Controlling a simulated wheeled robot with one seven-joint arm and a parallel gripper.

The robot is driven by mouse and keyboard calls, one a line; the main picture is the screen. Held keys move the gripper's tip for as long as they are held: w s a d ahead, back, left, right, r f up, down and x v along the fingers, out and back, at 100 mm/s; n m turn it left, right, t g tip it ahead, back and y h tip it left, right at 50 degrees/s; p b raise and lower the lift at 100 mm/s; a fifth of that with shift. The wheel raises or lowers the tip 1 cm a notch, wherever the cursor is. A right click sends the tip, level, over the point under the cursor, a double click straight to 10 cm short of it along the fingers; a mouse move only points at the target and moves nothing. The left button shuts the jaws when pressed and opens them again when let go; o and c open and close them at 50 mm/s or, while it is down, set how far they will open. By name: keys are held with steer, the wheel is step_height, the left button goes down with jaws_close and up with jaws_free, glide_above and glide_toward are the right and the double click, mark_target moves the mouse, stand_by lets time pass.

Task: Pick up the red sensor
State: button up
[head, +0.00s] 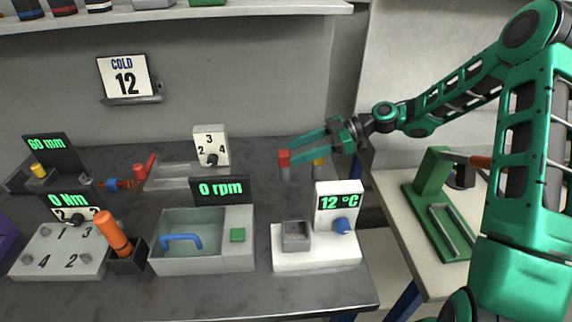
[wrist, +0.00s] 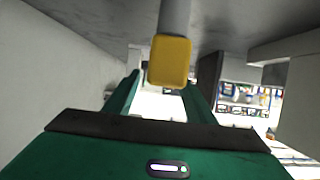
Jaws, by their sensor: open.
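The red sensor (head: 284,156) is a small red cap on a grey stem, upright at the back right of the bench in the head view. A yellow-capped sensor (head: 320,161) stands just right of it. My gripper (head: 294,157) is open, coming in from the right, with its fingertips close to the red sensor. I cannot tell whether the red cap is between the fingers. In the wrist view, the yellow cap (wrist: 171,61) on its grey stem sits close to the camera, in front of my fingers. The red sensor does not show there and may be hidden behind the yellow cap.
A white temperature station (head: 338,205) with a grey well stands in front of the sensors. A grey basin unit (head: 190,262) is to its left. A dial box (head: 211,145) stands behind on the left. A green press (head: 432,185) is on the right table.

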mark_target(284, 155)
steer(key=x, duration=0.3)
steer(key=shift+r, duration=0.1)
steer(key=c, duration=1.2)
steer(key=shift+o, duration=0.2)
